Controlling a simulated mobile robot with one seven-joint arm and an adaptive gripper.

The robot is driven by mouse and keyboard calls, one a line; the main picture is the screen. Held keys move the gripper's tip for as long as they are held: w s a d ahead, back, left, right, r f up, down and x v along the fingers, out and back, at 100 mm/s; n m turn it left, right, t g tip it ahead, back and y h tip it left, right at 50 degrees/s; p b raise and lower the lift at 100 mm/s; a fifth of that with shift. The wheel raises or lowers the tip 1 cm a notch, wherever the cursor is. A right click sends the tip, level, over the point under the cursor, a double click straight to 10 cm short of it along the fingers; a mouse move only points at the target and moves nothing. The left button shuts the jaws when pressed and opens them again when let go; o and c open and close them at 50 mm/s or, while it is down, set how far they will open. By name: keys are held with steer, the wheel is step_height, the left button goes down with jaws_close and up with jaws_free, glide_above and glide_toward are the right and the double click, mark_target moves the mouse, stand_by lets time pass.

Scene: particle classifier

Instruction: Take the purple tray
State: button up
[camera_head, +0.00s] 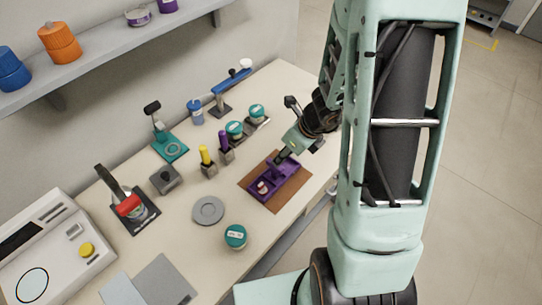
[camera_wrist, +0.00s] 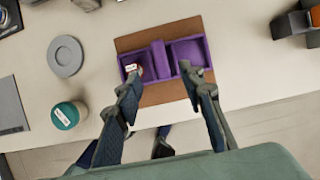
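The purple tray (camera_head: 286,187) lies on a brown mat (camera_head: 263,203) on the table's right part. In the wrist view the tray (camera_wrist: 201,42) shows two compartments with a raised purple part between them. A small item with a white and red label (camera_wrist: 133,69) sits in its left compartment. My gripper (camera_head: 282,157) is over the tray in the head view. In the wrist view my gripper (camera_wrist: 158,82) has its two fingers spread apart at the tray's near edge, with nothing between them but part of the tray. Whether the fingers touch the tray cannot be told.
A grey disc (camera_head: 208,210) and a teal-lidded jar (camera_head: 235,236) stand left of the tray. Yellow-handled (camera_head: 205,155) and purple-handled (camera_head: 224,142) tools stand behind it. A white machine (camera_head: 60,245) is at far left. A shelf (camera_head: 110,42) runs above the table.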

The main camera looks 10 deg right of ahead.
mark_target(274, 167)
steer(key=b+x, duration=0.2)
steer(key=x, duration=0.3)
steer(key=shift+s+f, duration=0.1)
steer(key=shift+s, duration=0.05)
steer(key=b+x, duration=0.2)
steer(key=x, duration=0.3)
steer(key=shift+w+f, duration=0.2)
steer(key=shift+f, duration=0.05)
steer(key=shift+c, duration=0.6)
jaws_close()
steer(key=shift+r, duration=0.1)
